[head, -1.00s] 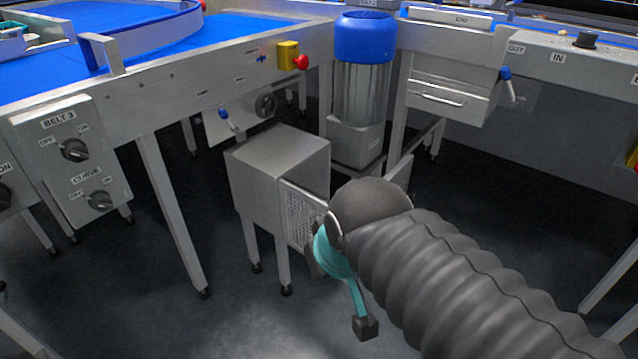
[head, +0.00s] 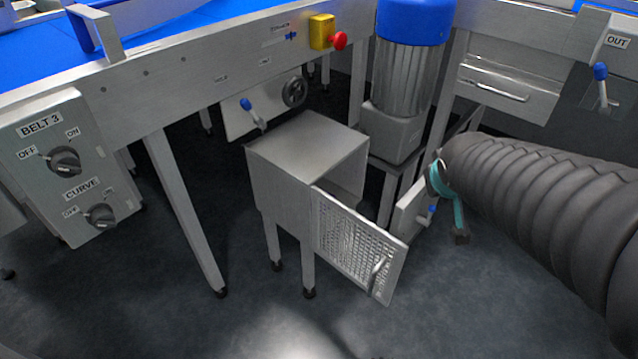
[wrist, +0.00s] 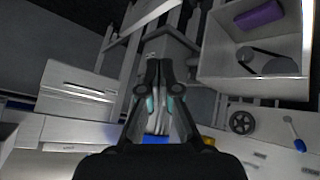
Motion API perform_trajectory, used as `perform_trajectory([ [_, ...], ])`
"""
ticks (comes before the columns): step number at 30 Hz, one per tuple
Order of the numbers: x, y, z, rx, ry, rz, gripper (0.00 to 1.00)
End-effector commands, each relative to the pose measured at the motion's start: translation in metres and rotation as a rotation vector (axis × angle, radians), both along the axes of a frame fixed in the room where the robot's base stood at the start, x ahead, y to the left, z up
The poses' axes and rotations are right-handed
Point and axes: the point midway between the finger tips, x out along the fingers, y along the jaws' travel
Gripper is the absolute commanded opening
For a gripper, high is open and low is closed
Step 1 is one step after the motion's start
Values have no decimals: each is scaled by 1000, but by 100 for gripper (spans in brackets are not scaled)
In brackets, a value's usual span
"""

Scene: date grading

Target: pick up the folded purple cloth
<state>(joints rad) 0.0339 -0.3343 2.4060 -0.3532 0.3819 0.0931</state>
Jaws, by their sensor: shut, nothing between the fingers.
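The purple cloth (wrist: 260,17) shows as a small rolled or folded bundle inside an open compartment at the upper right of the wrist view. It lies beside dark grey round parts (wrist: 265,62). In the head view the cloth is not visible. My gripper (wrist: 156,66) is at the middle of the wrist view, its dark fingers with teal parts closed together and empty. It is outside the compartment, to its left in that view.
A metal cabinet (head: 305,140) stands under the belt frame with its mesh door (head: 352,245) swung open towards the front. A blue-topped motor (head: 405,85) stands behind it. A table leg (head: 185,210) is at left. Floor in front is clear.

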Motion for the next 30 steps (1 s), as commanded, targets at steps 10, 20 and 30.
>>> perform_trajectory([
  [10, 117, 24, -70, -50, -107, 269, 0],
  [20, 167, 88, -172, 93, -151, 599, 0],
  [30, 155, 143, -251, 324, -143, 835, 0],
])
